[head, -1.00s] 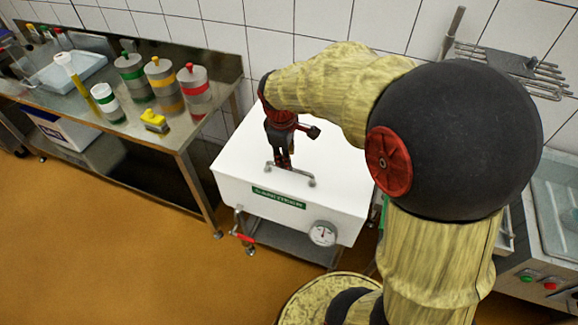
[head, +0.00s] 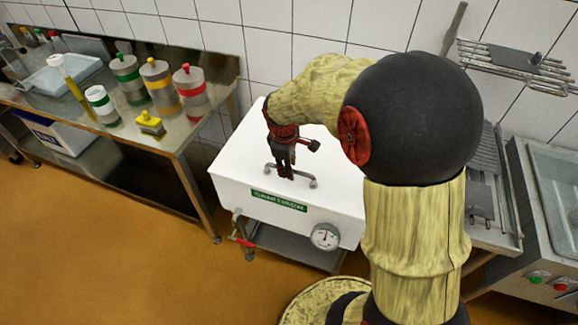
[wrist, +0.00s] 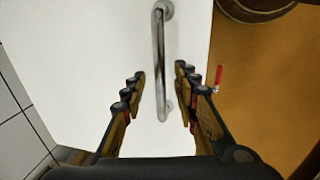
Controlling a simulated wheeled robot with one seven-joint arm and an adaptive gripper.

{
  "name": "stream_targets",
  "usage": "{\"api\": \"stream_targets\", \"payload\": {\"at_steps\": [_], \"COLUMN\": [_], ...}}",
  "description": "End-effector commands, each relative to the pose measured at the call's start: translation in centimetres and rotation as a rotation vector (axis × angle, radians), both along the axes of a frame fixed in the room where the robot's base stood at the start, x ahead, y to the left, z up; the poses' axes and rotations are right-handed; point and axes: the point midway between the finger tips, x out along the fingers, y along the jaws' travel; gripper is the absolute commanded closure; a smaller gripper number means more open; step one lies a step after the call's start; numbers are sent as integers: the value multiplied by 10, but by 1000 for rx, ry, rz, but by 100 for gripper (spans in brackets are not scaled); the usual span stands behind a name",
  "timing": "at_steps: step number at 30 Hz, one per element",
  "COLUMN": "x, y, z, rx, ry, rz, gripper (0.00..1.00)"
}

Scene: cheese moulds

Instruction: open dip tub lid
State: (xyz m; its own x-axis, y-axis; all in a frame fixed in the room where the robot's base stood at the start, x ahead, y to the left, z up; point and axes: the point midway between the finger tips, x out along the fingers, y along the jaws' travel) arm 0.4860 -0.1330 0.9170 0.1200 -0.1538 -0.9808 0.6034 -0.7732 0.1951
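The dip tub is a white box with a flat white lid (head: 239,147), a green label (head: 279,201) and a round dial (head: 325,236) on its front. A metal bar handle (head: 311,182) lies along the lid near the front edge. My gripper (head: 287,172) is at the handle in the head view. In the wrist view the handle (wrist: 158,62) runs between the two open fingers of my gripper (wrist: 161,100), with a gap on each side. The lid (wrist: 85,50) looks shut. My arm hides part of the lid's back right.
A steel table (head: 183,141) at the left holds several banded canisters, a yellow-topped item (head: 150,123) and a white tray (head: 64,74). A red-handled tap (head: 243,241) sits low on the tub's front. A steel unit (head: 545,230) stands at the right. The orange floor (head: 100,240) in front is clear.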

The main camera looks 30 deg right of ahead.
Motion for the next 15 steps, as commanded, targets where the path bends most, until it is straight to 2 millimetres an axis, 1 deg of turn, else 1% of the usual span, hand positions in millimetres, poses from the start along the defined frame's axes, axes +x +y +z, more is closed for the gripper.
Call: {"api": "stream_targets", "payload": {"at_steps": [2,15], "x": [0,0], "y": [0,0], "z": [0,0], "rx": [0,0], "ry": [0,0], "rz": [0,0], "gripper": [75,100]}}
